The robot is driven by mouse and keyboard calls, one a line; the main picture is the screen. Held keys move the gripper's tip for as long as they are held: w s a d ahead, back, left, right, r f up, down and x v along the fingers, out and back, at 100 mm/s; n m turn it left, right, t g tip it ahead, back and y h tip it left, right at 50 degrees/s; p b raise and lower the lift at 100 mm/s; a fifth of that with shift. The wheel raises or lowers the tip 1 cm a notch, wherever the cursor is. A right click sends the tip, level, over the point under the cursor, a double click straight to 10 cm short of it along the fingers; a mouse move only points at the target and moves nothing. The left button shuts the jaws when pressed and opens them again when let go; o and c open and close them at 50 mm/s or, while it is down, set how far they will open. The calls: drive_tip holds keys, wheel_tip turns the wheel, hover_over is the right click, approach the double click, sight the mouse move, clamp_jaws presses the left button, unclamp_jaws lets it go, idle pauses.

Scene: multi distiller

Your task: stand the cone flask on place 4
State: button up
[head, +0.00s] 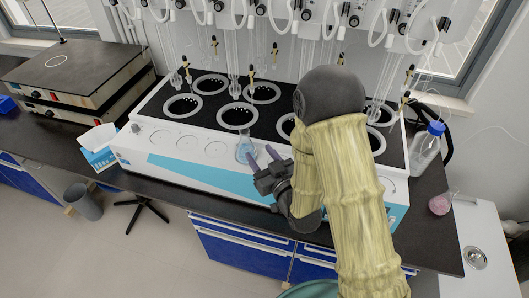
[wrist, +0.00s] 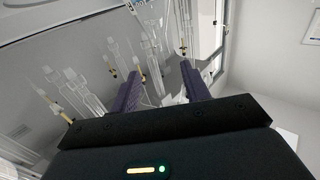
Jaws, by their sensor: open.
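A small clear cone flask (head: 244,152) with a bluish tint stands upright on the white front ledge of the distiller (head: 150,151). Round marked places show on this ledge to the left of the flask; I cannot read any numbers, so I cannot tell which is place 4. My gripper (head: 261,157) is just right of the flask, its purple fingers apart and pointing toward the ledge. The wrist view shows both fingers (wrist: 160,85) spread, with no flask clearly seen between them. My arm hides the right part of the ledge.
Glass tubes and clamps (head: 232,75) hang over the black top with its round heating wells (head: 237,116). A blue-capped bottle (head: 427,145) stands at right, a tissue box (head: 98,150) at left. The ledge left of the flask is clear.

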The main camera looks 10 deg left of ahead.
drive_tip(key=p+v, duration=0.1)
drive_tip(key=p, duration=0.1)
drive_tip(key=shift+s+d+r+p, duration=0.1)
drive_tip(key=shift+s+d+p, duration=0.1)
drive_tip(key=shift+p, duration=0.2)
idle(0.6)
